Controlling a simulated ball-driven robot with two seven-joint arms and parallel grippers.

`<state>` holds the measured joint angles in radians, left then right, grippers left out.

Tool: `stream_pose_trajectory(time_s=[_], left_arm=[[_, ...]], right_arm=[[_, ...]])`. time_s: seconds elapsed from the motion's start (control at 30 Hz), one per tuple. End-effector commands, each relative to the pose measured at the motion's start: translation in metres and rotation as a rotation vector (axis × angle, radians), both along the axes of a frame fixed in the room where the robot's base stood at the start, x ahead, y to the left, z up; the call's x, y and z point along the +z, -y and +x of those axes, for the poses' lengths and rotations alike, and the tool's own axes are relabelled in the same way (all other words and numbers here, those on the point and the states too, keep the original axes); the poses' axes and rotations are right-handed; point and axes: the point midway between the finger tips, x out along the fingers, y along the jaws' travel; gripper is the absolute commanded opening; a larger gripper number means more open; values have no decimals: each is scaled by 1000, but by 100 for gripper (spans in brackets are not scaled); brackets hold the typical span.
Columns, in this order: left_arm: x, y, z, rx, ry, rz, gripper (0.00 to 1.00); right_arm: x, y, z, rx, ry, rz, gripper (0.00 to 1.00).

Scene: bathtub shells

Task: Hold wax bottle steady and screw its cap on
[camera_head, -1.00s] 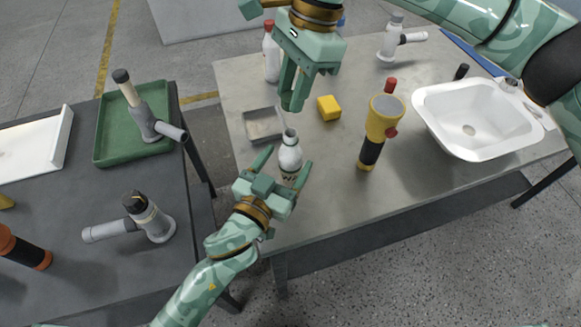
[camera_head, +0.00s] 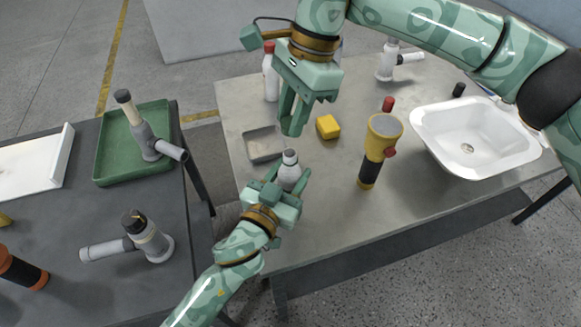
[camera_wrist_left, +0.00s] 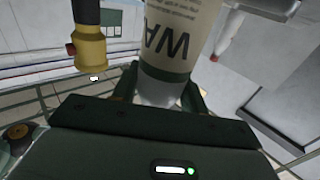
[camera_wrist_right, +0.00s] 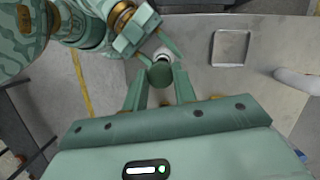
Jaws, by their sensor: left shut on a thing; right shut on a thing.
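The wax bottle (camera_head: 289,171) is pale with a grey neck and stands upright on the metal table in the head view. Its label with large dark letters shows close up in the left wrist view (camera_wrist_left: 180,35). My left gripper (camera_head: 289,176) is shut around the bottle's body from the near side. My right gripper (camera_head: 291,132) points down just above the bottle's neck. It is shut on a dark green round cap (camera_wrist_right: 160,75), seen between its fingertips in the right wrist view. Cap and neck look apart.
A shallow grey tray (camera_head: 250,156) lies left of the bottle, a yellow block (camera_head: 327,127) behind it. A yellow-black flashlight (camera_head: 382,141) and white basin (camera_head: 425,125) stand to the right. A red-capped white bottle (camera_head: 270,83) stands behind. The table's front edge is close.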

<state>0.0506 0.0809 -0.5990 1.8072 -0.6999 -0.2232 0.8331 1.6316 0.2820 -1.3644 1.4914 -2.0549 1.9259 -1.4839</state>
Motion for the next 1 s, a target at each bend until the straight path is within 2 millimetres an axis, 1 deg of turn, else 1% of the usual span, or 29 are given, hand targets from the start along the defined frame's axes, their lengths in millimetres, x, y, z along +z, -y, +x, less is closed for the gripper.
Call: stream_pose_trajectory(time_s=[0.03, 0.2, 0.3, 0.83, 1.0], left_arm=[[0, 0, 0, 0, 0, 0, 3], [0, 0, 0, 0, 0, 0, 3], [0, 0, 0, 0, 0, 0, 3], [0, 0, 0, 0, 0, 0, 3], [0, 0, 0, 0, 0, 0, 3]], right_arm=[[-9, 0, -1, 0, -4, -2, 6], [-33, 0, -1, 0, -3, -1, 6], [-40, 0, -1, 0, -2, 0, 6], [-42, -1, -1, -1, -2, 0, 6], [-49, 0, -1, -1, -3, 0, 6]])
